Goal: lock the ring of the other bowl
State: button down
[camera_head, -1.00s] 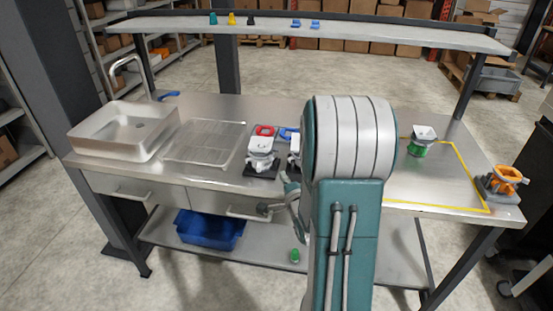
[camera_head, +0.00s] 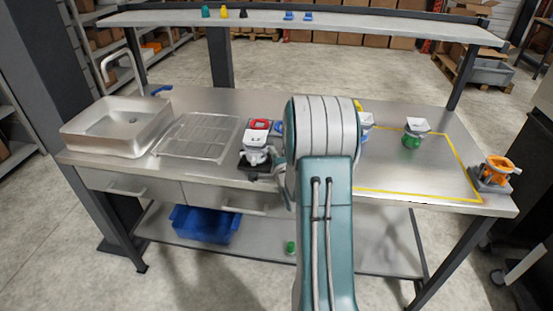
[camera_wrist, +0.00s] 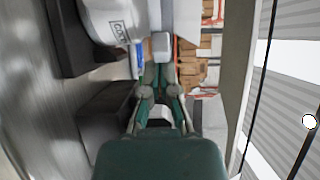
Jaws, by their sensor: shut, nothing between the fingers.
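A white dispenser body (camera_head: 256,141) with a red ring (camera_head: 261,124) on top stands on a black base (camera_head: 247,166) left of my arm. A blue part (camera_head: 278,127) shows just right of it; the rest is hidden behind my arm. In the wrist view a white lettered body (camera_wrist: 112,22) with a blue strip (camera_wrist: 138,60) is at the upper left, close to the fingers. My gripper (camera_wrist: 158,72) is shut and empty; in the head view it is mostly hidden by my arm, low near the black base. I cannot tell whether it touches anything.
Right of my arm stand a white-and-blue unit (camera_head: 366,122), a green unit with a white top (camera_head: 413,133) and an orange unit (camera_head: 495,171) at the corner. A sink (camera_head: 118,130) is at the left. The yellow-outlined area is mostly clear. A shelf (camera_head: 300,22) spans the back.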

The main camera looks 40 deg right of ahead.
aim_at(260, 151)
jog(key=shift+a+m+g+h, duration=0.6)
jog(key=shift+m+h, duration=0.3)
jog(key=shift+h, duration=0.4)
jog(key=shift+a+m+g+h, duration=0.5)
jog(key=shift+m+h, duration=0.1)
jog(key=shift+h, duration=0.2)
jog(key=shift+w+a, duration=0.25)
jog(key=shift+a, duration=0.95)
